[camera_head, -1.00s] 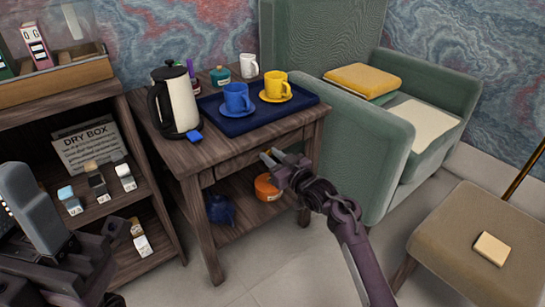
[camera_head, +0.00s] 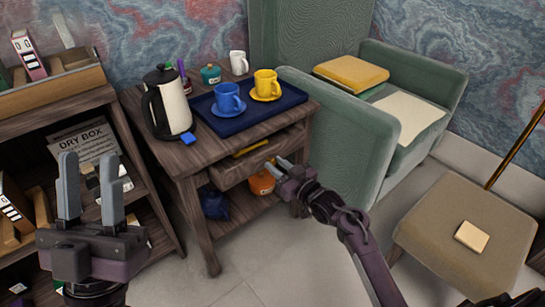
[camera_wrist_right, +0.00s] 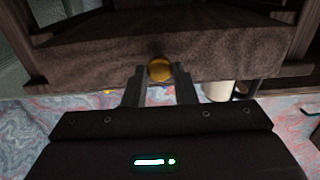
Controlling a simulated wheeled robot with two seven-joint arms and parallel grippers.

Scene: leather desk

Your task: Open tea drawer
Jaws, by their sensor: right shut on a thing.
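The wooden tea drawer (camera_head: 235,174) stands partly pulled out of the side table (camera_head: 165,154) in the head view. Something yellow (camera_head: 250,148) shows inside it. My right gripper (camera_head: 275,168) is at the drawer front. In the right wrist view, its two fingers (camera_wrist_right: 160,75) are shut on the round brass knob (camera_wrist_right: 160,69) of the drawer front (camera_wrist_right: 225,50). My left gripper (camera_head: 91,165) is open and empty, with its fingers pointing up, in front of the shelf at the left.
A blue tray (camera_head: 222,125) with a blue cup (camera_head: 228,98) and a yellow cup (camera_head: 266,84) rests on the table beside a kettle (camera_head: 172,103). An orange pot (camera_head: 262,183) is on the lower shelf. A green armchair (camera_head: 345,140) stands close on the right.

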